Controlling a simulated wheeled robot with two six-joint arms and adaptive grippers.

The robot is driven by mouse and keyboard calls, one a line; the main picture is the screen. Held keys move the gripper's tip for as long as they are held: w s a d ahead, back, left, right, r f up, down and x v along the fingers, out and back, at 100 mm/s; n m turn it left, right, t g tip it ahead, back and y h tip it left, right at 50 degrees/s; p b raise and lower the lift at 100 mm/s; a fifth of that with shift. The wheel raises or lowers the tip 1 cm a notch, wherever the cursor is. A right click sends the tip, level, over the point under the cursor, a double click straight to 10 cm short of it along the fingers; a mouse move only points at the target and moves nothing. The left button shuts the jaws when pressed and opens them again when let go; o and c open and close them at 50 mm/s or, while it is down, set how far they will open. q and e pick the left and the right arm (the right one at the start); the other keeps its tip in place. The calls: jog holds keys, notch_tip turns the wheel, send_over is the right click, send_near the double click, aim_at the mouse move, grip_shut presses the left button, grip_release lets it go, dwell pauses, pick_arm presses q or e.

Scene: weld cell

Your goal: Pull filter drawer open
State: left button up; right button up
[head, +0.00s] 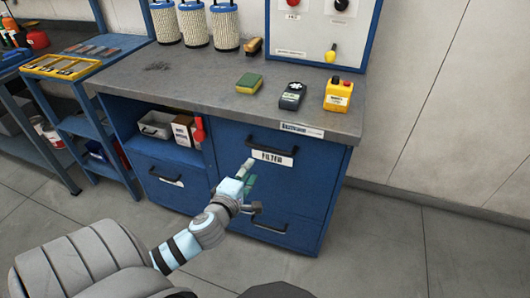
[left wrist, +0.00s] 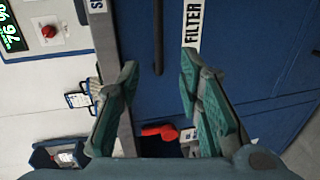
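The filter drawer (head: 295,172) is the blue upper right front of the workbench cabinet and looks closed. It has a dark bar handle (head: 272,148) and a white FILTER label (head: 272,157). My left gripper (head: 249,172) is in front of this drawer, just below and left of the handle. In the left wrist view my left gripper (left wrist: 159,60) is open and empty, with green-padded fingers. The handle (left wrist: 158,35) shows between the fingertips there, beside the FILTER label (left wrist: 193,25); contact is not visible. My right gripper is not in view.
A lower drawer handle (head: 270,224) sits below, partly near my wrist. A red object (head: 199,130) hangs by the open shelf to the left. The grey worktop (head: 215,80) carries a sponge (head: 249,83), a meter (head: 292,96) and a yellow box (head: 338,94). Floor (head: 400,240) at right is clear.

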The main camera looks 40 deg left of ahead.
aim_at(265, 147)
pick_arm(q)
jog(key=b+x, duration=0.1)
jog(key=x, duration=1.3)
jog(key=shift+w+d+r, duration=0.1)
jog(key=shift+w+r, duration=0.05)
jog(key=shift+w, duration=0.05)
grip_shut()
